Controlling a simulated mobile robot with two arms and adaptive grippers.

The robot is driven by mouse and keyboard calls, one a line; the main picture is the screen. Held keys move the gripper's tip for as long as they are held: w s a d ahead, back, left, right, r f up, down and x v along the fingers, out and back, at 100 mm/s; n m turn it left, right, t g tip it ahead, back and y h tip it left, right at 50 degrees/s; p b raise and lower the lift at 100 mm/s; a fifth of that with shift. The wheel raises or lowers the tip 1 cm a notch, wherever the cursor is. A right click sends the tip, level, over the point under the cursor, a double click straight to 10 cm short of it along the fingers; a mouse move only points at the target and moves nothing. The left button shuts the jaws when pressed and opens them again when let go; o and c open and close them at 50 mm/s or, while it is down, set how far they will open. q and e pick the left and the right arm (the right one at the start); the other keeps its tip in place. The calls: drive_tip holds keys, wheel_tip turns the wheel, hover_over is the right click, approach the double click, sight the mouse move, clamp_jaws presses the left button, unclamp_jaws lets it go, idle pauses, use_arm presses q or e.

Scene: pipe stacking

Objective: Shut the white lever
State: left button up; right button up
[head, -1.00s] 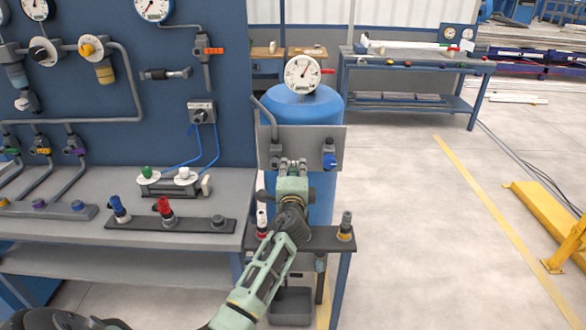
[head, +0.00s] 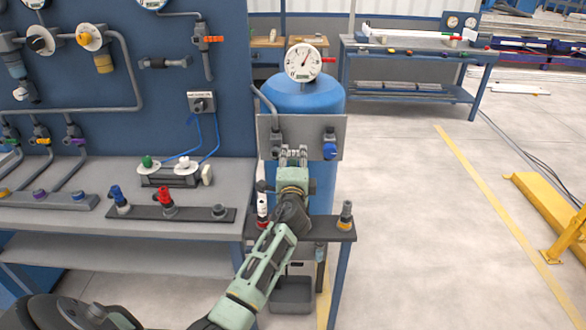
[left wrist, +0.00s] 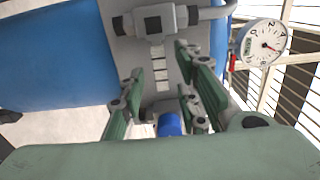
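A white-handled piece with a red band (head: 262,208) stands upright on the small dark-topped stand by the blue tank, left of my left arm. A white knob (head: 187,167) sits on the bench device; I cannot tell which of these is the white lever. My left gripper (head: 292,153) is in front of the grey panel (head: 310,128), between a grey pipe fitting and a blue-knobbed valve (head: 330,148). In the left wrist view its fingers (left wrist: 160,92) are apart, with a pale ridged strip (left wrist: 162,76) beyond them. My right gripper is out of view.
The blue tank (head: 302,98) with a gauge (head: 303,62) stands behind the panel. Red (head: 165,198) and blue (head: 119,198) handled pieces stand on the bench rail. A grey bin (head: 291,296) is under the stand. The floor to the right is clear up to a yellow frame (head: 545,205).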

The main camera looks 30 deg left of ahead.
use_arm(q)
drive_tip(key=v, duration=1.1)
drive_tip(key=shift+s, duration=0.25)
